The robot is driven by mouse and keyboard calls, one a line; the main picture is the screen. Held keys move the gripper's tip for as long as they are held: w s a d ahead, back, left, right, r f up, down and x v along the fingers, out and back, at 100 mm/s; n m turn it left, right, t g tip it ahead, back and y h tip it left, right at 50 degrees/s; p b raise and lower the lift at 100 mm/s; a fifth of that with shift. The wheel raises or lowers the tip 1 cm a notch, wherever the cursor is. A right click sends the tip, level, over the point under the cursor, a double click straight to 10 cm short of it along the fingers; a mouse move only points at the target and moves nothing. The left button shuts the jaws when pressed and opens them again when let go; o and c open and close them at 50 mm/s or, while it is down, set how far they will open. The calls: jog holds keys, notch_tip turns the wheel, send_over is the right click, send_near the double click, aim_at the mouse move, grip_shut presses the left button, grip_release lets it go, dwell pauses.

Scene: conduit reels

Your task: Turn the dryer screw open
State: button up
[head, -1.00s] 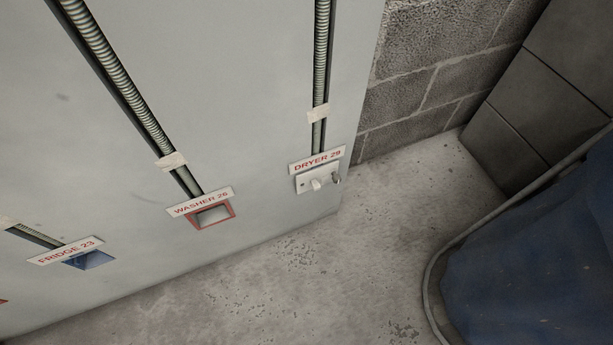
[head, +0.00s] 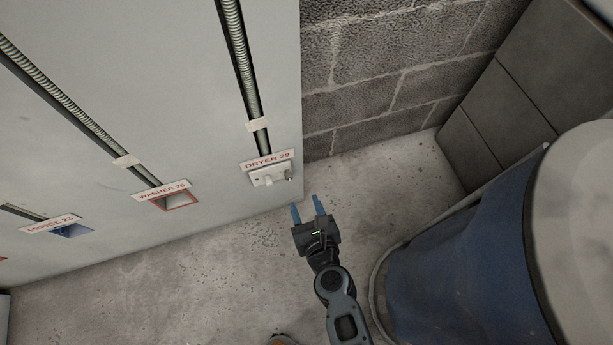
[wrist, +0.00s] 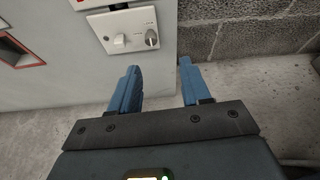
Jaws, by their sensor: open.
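The dryer plate (head: 259,178) is a small white plate low on the pale panel, under the sign "DRYER 29" (head: 267,160). In the wrist view the plate (wrist: 106,25) carries a white toggle-like piece (wrist: 121,40) and, right of it, a grey metal screw or knob (wrist: 151,38). That screw also shows at the plate's right end in the head view (head: 289,174). My gripper (head: 307,207) is open and empty, with two blue fingers pointing at the panel. It is below and right of the plate, apart from it. In the wrist view the fingers (wrist: 160,85) lie below the screw.
A red-framed opening marked "WASHER 26" (head: 180,202) and a blue one marked "FRIDGE 23" (head: 75,231) are to the left. A block wall (head: 400,70) stands behind. A large blue drum (head: 455,255) with a pale top is close on the right. The concrete floor between is clear.

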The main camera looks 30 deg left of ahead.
aim_at(289, 178)
jog(key=shift+m, duration=0.3)
jog(key=b+x, duration=0.1)
jog(key=x, duration=0.1)
jog(key=b+x, duration=0.1)
jog(key=x, duration=0.2)
jog(key=s+a+b+x, duration=0.1)
jog(key=x, duration=0.1)
jog(key=shift+w+a+r, duration=0.1)
jog(key=shift+w+a, duration=0.15)
jog(key=shift+a, duration=0.05)
jog(key=shift+w+a+b, duration=0.4)
jog(key=shift+w+a, duration=0.05)
jog(key=shift+a, duration=0.05)
jog(key=shift+c, duration=0.3)
grip_shut()
